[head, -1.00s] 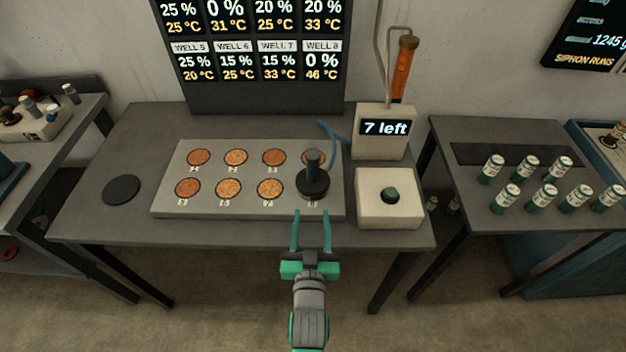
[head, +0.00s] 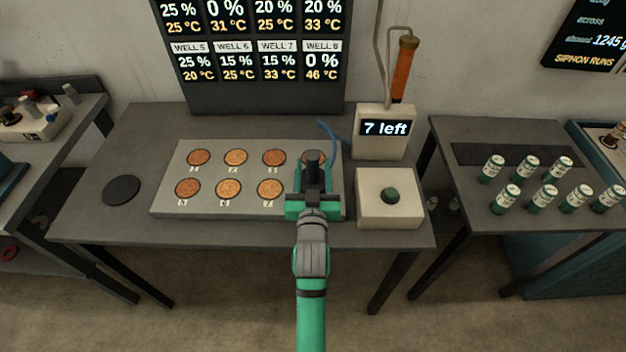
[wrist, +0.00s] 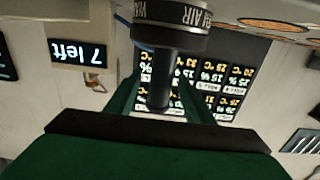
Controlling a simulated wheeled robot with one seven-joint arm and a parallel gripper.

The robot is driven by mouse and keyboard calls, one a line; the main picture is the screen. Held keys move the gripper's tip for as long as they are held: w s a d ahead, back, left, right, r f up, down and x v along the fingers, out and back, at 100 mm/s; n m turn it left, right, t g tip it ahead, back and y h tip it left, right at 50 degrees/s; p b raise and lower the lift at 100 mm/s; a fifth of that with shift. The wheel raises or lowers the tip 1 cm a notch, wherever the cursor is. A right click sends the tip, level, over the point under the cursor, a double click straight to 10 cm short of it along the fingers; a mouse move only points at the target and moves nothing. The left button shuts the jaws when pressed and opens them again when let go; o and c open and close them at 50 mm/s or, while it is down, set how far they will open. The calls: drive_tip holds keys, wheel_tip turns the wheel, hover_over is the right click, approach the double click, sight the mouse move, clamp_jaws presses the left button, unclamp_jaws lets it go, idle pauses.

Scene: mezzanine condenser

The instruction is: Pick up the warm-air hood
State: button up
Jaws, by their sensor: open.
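The warm-air hood (head: 313,157) is a dark round cap with an upright handle. It stands at the front right corner of the well plate (head: 165,208). In the head view my gripper hides most of it; only the upper handle shows. In the wrist view, which is upside down, the lettered hood body (wrist: 170,18) and its dark handle (wrist: 158,82) show. My gripper (head: 313,180) is open, with its green fingers on either side of the handle. The wrist view shows the handle between the fingers (wrist: 160,95); I cannot tell whether they touch it.
A box reading "7 left" (head: 384,128) and a white box with a dark green knob (head: 390,195) stand close on the right. A blue hose (head: 327,130) runs behind the hood. A black disc (head: 122,190) lies at left. Several cans (head: 508,197) stand on the right table.

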drive_tip(key=shift+w+a+r, duration=0.1)
drive_tip(key=shift+w+r, duration=0.05)
drive_tip(key=shift+w, duration=1.1)
drive_tip(key=shift+w+r, duration=0.15)
drive_tip(key=shift+w, duration=1.1)
drive_tip(key=shift+r, duration=0.1)
clamp_jaws()
